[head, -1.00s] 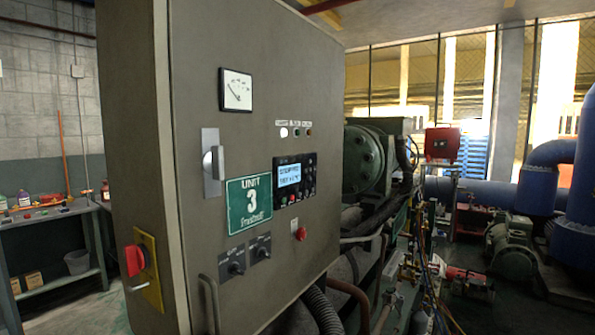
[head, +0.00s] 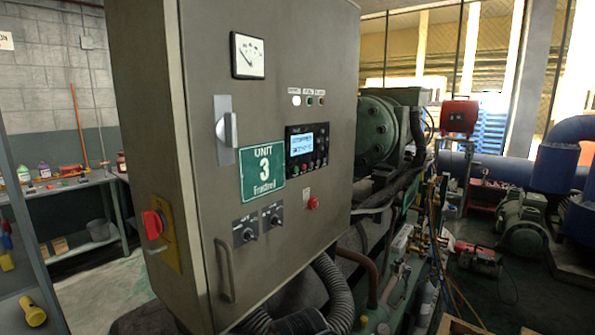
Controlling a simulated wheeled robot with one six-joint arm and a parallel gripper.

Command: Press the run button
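A grey control cabinet (head: 205,170) marked with a green "UNIT 3" sign (head: 262,174) stands in the middle of the head view. On its front is a black controller panel (head: 307,148) with a lit blue-white display (head: 307,142). Small buttons lie beside and below the display. They are too small to read, so I cannot tell which is the run button. Above the panel is a row of small indicators (head: 309,101). A red button (head: 313,203) sits below the panel. My gripper is not in view.
A red rotary switch on a yellow plate (head: 163,232) and a cabinet handle (head: 226,268) stick out. A black corrugated hose (head: 335,290) and pipes crowd the lower right. A workbench (head: 75,183) stands at the left, with clear floor (head: 110,290) before it.

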